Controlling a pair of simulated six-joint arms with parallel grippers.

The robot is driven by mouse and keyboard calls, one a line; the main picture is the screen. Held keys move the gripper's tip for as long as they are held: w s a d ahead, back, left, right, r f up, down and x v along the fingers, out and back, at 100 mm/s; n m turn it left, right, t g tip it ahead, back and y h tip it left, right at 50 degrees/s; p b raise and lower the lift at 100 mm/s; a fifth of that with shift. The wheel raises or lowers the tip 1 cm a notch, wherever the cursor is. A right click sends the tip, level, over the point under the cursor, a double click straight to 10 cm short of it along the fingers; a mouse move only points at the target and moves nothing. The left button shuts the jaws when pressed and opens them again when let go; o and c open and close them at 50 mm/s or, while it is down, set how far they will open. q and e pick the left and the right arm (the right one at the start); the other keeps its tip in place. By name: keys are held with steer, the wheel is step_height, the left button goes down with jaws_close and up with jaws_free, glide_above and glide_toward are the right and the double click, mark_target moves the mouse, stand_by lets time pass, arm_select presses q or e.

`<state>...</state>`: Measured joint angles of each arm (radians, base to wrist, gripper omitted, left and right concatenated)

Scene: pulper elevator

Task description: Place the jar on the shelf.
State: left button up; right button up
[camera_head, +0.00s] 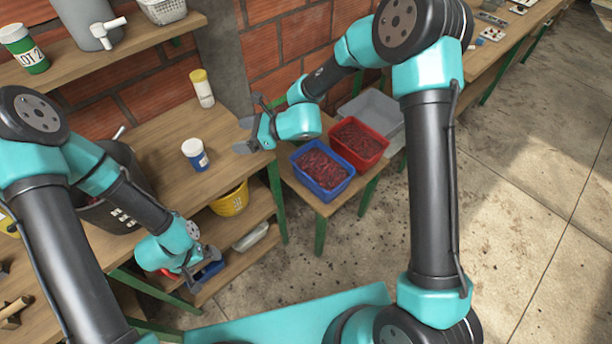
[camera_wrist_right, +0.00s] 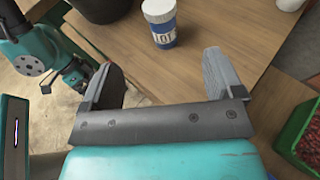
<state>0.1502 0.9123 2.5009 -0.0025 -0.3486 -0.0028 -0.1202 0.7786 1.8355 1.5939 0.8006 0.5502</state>
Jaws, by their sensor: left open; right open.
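A jar (camera_head: 195,154) with a white lid and a blue label stands upright on the wooden table (camera_head: 160,135); it also shows in the right wrist view (camera_wrist_right: 160,24). My right gripper (camera_head: 246,124) is open and empty above the table's right end, to the right of the jar. In the right wrist view the jar stands beyond the open fingers (camera_wrist_right: 160,62), apart from them. My left gripper (camera_head: 205,268) is open, low in front of the table, well away from the jar. The upper shelf (camera_head: 100,52) at the top left holds a green-labelled jar (camera_head: 23,48).
A grey dispenser (camera_head: 90,22) and a white basket (camera_head: 163,10) also stand on the shelf. A yellow-lidded bottle (camera_head: 203,90) stands against the brick wall. A dark bucket (camera_head: 108,215) is left of the jar. Blue (camera_head: 321,182) and red (camera_head: 360,145) crates of red fruit are at the right.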

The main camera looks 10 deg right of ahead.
steer(key=s+d+f+n+g+h, duration=0.3)
steer(key=s+d+f+n+h, duration=0.7)
steer(key=s+d+f+n, duration=0.9)
steer(key=s+d+f, duration=0.4)
steer(key=d+f, duration=0.1)
steer(key=f, duration=0.1)
steer(key=shift+d+f+n, duration=0.25)
steer(key=shift+d+n, duration=0.05)
steer(key=shift+d, duration=0.05)
